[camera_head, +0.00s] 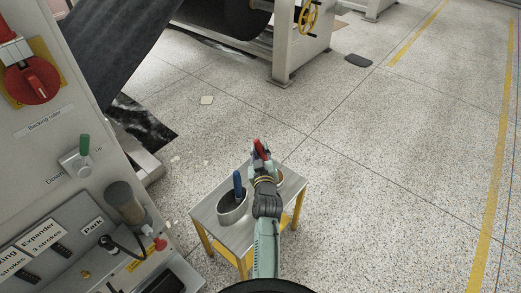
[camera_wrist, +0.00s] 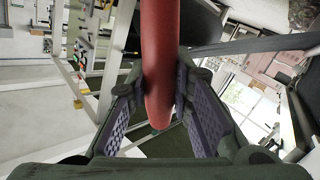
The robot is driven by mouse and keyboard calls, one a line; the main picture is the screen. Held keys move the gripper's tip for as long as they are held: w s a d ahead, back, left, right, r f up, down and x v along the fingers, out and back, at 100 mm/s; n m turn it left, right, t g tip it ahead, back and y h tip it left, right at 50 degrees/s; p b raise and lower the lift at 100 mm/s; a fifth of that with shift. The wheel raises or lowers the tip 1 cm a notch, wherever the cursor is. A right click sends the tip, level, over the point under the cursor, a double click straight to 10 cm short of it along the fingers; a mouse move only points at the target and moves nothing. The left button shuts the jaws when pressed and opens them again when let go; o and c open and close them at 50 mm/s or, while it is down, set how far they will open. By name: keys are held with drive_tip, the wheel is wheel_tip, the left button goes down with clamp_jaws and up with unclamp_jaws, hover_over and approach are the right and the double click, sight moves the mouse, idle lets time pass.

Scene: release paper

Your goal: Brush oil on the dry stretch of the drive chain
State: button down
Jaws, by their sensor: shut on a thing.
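My gripper (camera_head: 262,158) is above the small metal-topped table, shut on a red-handled tool (camera_head: 260,147). In the wrist view the red handle (camera_wrist: 160,55) runs between the two padded fingers, and its rounded end shows just past them. The tool's working end is not clear in either view, so I cannot confirm that it is a brush. A blue-handled tool (camera_head: 238,184) stands in a metal pot (camera_head: 232,215) on the table, left of my gripper. A second round container (camera_head: 280,175) is mostly hidden behind my wrist. I cannot make out the drive chain.
The small table (camera_head: 238,238) has yellow legs. A grey control panel (camera_head: 40,130) with a red rotary switch (camera_head: 32,82) stands at the left. A machine frame (camera_head: 296,45) with a yellow handwheel (camera_head: 309,14) is at the back. Speckled floor (camera_head: 400,170) is open at right.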

drive_tip(key=shift+r+p, duration=2.4)
drive_tip(key=shift+r, duration=1.1)
drive_tip(key=shift+f, duration=0.1)
